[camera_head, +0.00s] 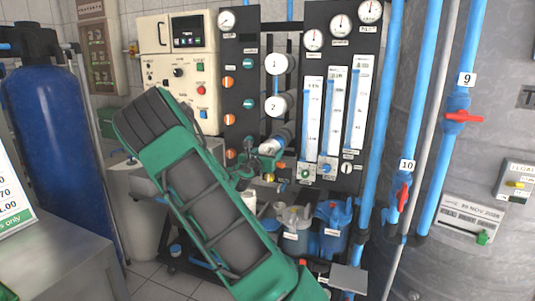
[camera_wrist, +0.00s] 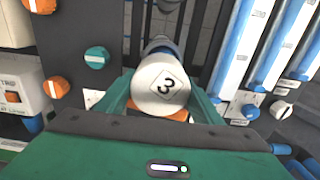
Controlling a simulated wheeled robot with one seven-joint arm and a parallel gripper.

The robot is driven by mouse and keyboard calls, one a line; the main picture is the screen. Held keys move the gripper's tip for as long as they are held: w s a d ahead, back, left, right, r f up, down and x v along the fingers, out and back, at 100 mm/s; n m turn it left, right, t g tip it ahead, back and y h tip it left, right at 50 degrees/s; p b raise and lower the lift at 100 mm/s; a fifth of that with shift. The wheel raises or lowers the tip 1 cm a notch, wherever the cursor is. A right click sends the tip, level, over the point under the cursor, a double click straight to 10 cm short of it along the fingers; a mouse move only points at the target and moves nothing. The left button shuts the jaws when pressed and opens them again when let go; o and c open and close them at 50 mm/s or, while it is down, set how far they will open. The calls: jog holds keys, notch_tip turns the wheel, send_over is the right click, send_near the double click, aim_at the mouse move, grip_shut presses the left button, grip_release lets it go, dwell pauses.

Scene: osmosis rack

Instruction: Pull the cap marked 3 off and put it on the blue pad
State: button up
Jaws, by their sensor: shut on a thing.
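The white round cap marked 3 (camera_wrist: 160,88) faces the wrist camera, its number tilted. My green gripper (camera_wrist: 162,100) has one finger on each side of it and is shut on it. Behind the cap, a grey-blue tube end shows in line with it; I cannot tell whether the cap still touches it. In the head view my gripper (camera_head: 266,158) is at the rack's lower middle, below the caps marked 1 (camera_head: 276,64) and 2 (camera_head: 276,104), and hides most of cap 3. I cannot make out the blue pad in either view.
A black panel with orange and teal knobs (camera_wrist: 97,57) is left of the cap. Flow meters (camera_head: 333,115) stand to the right. Blue pipes (camera_head: 417,110) with red valves run further right. Filter housings (camera_head: 333,228) sit below. A steel counter (camera_head: 60,255) is at lower left.

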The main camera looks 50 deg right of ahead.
jog(key=shift+v, duration=3.05)
jog(key=shift+s, duration=0.1)
